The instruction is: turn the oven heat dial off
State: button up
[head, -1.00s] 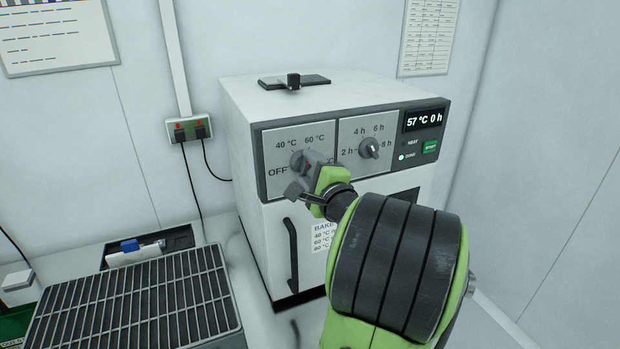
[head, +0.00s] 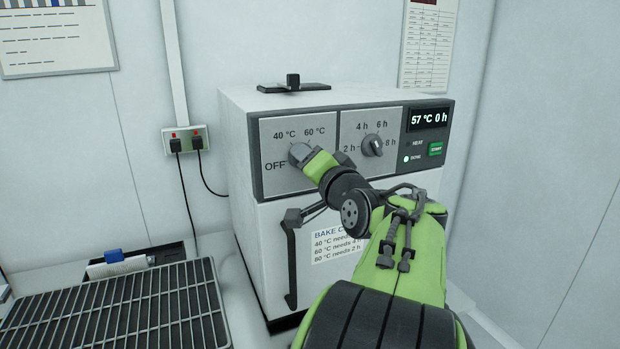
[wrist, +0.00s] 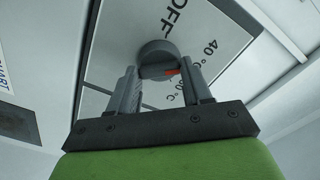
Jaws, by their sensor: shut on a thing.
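The grey oven heat dial (wrist: 158,50) shows in the wrist view between my fingers, with OFF and 40 °C printed near it. A red mark on its grip bar faces the lower right there, away from OFF. My gripper (wrist: 160,70) is shut on the dial's bar. In the head view my gripper (head: 303,156) reaches the left panel from the right and hides most of the dial and the 80 °C label.
The time dial (head: 372,146) sits close to the right of my gripper. The dark door handle (head: 290,265) is below. A wire rack (head: 120,310) lies at the lower left, with a blue-and-white item (head: 116,262) behind it. Wall plugs (head: 186,143) are left.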

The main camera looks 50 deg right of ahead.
jog(key=shift+f+n+b, duration=0.15)
jog(key=shift+n+b, duration=4.35)
jog(key=shift+n, duration=2)
jog(key=o, duration=1.1)
jog(key=shift+c, duration=0.2)
jog(key=v, duration=1.5)
jog(key=shift+s+a, duration=0.25)
jog(key=shift+s, duration=0.05)
